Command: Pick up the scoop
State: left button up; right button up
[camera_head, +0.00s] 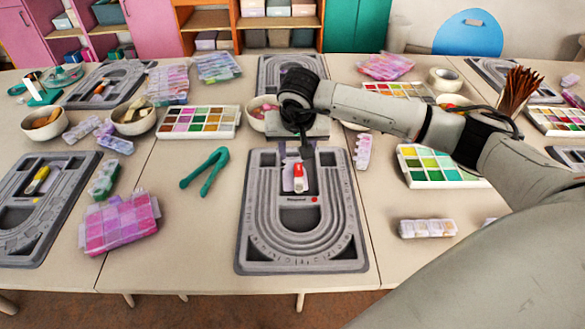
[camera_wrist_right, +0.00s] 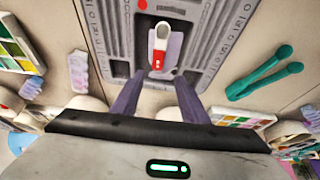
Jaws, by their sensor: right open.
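The scoop (camera_head: 299,184), red and white, lies in the middle compartment of the grey bead board (camera_head: 303,250) in front of me. In the right wrist view the scoop (camera_wrist_right: 160,47) shows its white end farther from my gripper and its red end nearer. My right gripper (camera_head: 304,150) is above the far end of this board. In the wrist view its two purple-grey fingers (camera_wrist_right: 157,95) are apart, with nothing between them, and the scoop is just beyond their tips. My left gripper is not in view.
Green tweezers (camera_head: 205,172) lie left of the board. A pink bead box (camera_head: 118,222) and another board (camera_head: 40,235) with a yellow tool are farther left. A bead tray (camera_head: 199,122) stands behind the tweezers, and a small bead case (camera_head: 427,229) lies at right.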

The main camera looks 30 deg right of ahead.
aim_at(298, 167)
jog(key=shift+x, duration=1.05)
jog(key=shift+s+f, duration=0.1)
jog(key=shift+f, duration=0.25)
jog(key=x, duration=0.4)
jog(key=shift+d+f+p, duration=0.2)
jog(key=shift+d+p, duration=0.05)
jog(key=shift+p, duration=0.15)
jog(key=shift+f, duration=0.25)
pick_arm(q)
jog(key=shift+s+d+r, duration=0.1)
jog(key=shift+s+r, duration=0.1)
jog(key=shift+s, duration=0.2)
pick_arm(e)
jog(key=shift+c, duration=0.4)
jog(key=c, duration=0.7)
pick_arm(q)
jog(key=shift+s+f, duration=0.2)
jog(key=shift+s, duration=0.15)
pick_arm(e)
grip_shut()
